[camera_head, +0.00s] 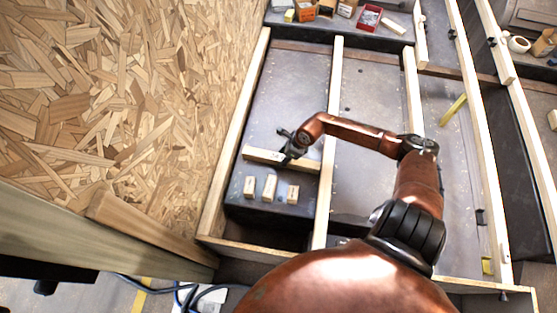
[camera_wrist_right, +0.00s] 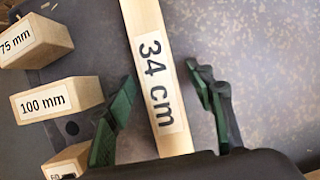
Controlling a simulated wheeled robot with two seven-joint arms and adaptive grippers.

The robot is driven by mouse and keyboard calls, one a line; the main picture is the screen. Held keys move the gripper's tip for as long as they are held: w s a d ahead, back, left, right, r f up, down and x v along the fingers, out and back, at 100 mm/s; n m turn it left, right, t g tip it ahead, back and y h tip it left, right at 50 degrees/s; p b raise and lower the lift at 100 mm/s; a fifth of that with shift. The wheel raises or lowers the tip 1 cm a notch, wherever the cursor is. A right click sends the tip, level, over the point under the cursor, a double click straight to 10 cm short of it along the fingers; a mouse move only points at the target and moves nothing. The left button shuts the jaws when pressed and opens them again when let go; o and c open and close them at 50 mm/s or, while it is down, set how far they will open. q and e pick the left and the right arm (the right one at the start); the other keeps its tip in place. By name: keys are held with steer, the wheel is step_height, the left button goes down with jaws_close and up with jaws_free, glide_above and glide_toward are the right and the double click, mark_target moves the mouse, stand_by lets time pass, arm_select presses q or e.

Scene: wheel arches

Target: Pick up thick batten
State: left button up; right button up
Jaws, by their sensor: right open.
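A pale wooden batten (camera_head: 260,155) lies across the dark wheel arch, left of the middle upright. In the right wrist view the batten (camera_wrist_right: 144,22) carries a white label reading "34 cm". I take it for the thick batten. My right gripper (camera_head: 286,152) is over the batten near its middle. In the right wrist view my right gripper (camera_wrist_right: 160,78) is open, with one dark green finger on each side of the batten. Whether a finger touches it cannot be told. My left gripper is not in view.
Three short labelled blocks stand beside the batten: a 75 mm block (camera_wrist_right: 40,42), a 100 mm block (camera_wrist_right: 58,101) and one partly hidden (camera_wrist_right: 68,162). A chipboard wall (camera_head: 120,90) rises at the left. Upright wooden ribs (camera_head: 333,90) bound the bay. Boxes (camera_head: 325,8) sit at the far end.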

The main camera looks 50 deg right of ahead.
steer(key=shift+c, duration=0.3)
steer(key=shift+w, duration=0.1)
jaws_close()
stand_by(0.4)
